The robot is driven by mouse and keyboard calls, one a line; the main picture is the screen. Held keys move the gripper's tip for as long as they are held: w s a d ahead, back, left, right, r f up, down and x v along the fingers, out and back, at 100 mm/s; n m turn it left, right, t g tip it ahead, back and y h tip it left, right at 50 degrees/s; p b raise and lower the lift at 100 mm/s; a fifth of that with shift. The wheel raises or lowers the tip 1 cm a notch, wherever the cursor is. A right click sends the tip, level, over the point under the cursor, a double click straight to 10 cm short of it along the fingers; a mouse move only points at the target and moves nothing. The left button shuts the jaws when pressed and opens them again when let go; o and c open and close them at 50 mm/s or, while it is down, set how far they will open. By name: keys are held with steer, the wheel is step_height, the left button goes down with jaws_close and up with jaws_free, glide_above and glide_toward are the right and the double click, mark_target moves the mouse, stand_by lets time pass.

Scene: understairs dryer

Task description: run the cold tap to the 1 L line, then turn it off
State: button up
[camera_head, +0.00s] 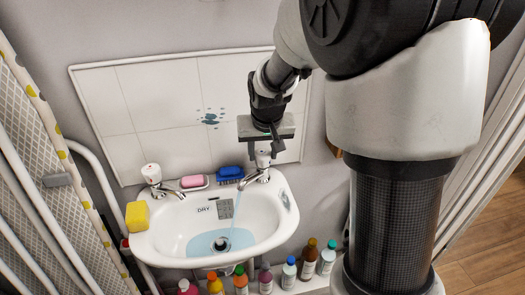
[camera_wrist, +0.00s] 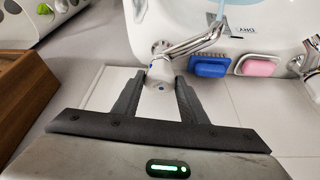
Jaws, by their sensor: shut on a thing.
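The cold tap (camera_head: 262,176), at the basin's back right, has a white handle with a blue mark (camera_wrist: 160,75) in the wrist view. My gripper (camera_head: 264,143) is over it from above, shut on the handle between its two fingers (camera_wrist: 160,85). A thin bluish stream of water (camera_head: 235,209) falls from its spout. Blue water (camera_head: 222,241) lies in the bottom of the white basin (camera_head: 165,240), around the dark drain. A label reading "DRY" (camera_head: 204,209) is on the basin's back wall, beside a grey grid panel (camera_head: 225,209). I cannot make out a 1 L line.
A red-marked tap (camera_head: 152,174) stands at the back left. A pink soap (camera_head: 192,182) and a blue brush (camera_head: 230,173) lie between the taps. A yellow sponge (camera_head: 137,216) is on the left rim. Several bottles (camera_head: 265,279) stand below the front. An ironing board (camera_head: 50,150) leans left.

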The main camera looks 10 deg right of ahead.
steer(key=shift+n+y, duration=0.3)
steer(key=shift+n, duration=0.6)
steer(key=o, duration=1)
steer(key=shift+o, duration=0.2)
steer(key=shift+r, duration=0.1)
steer(key=p+v, duration=0.4)
steer(key=v, duration=1.3)
steer(key=shift+d, duration=0.15)
steer(key=shift+r, duration=0.15)
